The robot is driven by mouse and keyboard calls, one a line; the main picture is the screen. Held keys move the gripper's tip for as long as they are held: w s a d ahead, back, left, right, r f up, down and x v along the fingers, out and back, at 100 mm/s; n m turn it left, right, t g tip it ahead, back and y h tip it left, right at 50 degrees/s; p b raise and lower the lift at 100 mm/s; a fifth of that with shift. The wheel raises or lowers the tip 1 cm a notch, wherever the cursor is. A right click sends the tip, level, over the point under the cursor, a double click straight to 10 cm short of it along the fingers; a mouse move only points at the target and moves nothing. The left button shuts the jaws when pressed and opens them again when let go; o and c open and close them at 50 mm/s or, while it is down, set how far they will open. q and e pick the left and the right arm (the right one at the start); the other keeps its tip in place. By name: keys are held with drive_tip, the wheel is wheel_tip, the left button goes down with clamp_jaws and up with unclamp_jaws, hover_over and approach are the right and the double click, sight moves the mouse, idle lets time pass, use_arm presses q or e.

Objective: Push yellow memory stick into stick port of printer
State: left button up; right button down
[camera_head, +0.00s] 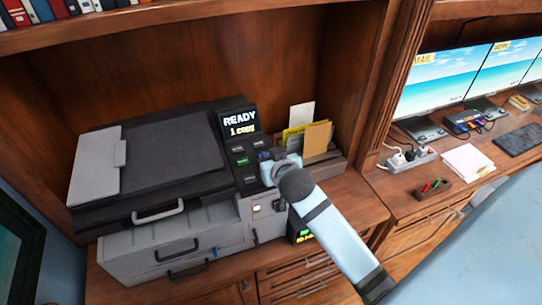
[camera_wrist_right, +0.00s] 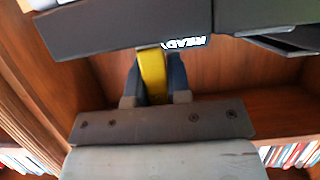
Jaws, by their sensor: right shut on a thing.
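The printer (camera_head: 170,155) stands on the bookcase's lower shelf at the left, dark on top with a grey body; its display (camera_head: 240,122) reads READY, 1 COPY. My right gripper (camera_head: 266,160) is at the right end of its control panel. In the wrist view, my right gripper (camera_wrist_right: 153,82) is shut on the yellow memory stick (camera_wrist_right: 152,76), whose far end meets the printer's dark edge (camera_wrist_right: 130,25). The stick port is hidden, and I cannot tell whether the stick is inside it. In the head view, the gripper hides the stick. My left gripper is out of view.
A paper organizer (camera_head: 322,158) with envelopes stands just right of the printer. Farther right are a power strip (camera_head: 408,160), a pen tray (camera_head: 433,188), paper (camera_head: 468,161) and monitors (camera_head: 440,80). A shelf with books (camera_head: 40,12) is above.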

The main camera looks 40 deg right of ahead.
drive_tip(key=shift+f, duration=0.4)
drive_tip(key=c, duration=1)
unclamp_jaws()
drive_tip(key=shift+s+a+r, duration=0.1)
drive_tip(key=shift+s+r, duration=0.05)
drive_tip(key=shift+s, duration=0.25)
drive_tip(key=b+v, duration=0.2)
drive_tip(key=v, duration=1.1)
drive_tip(key=shift+b, duration=0.3)
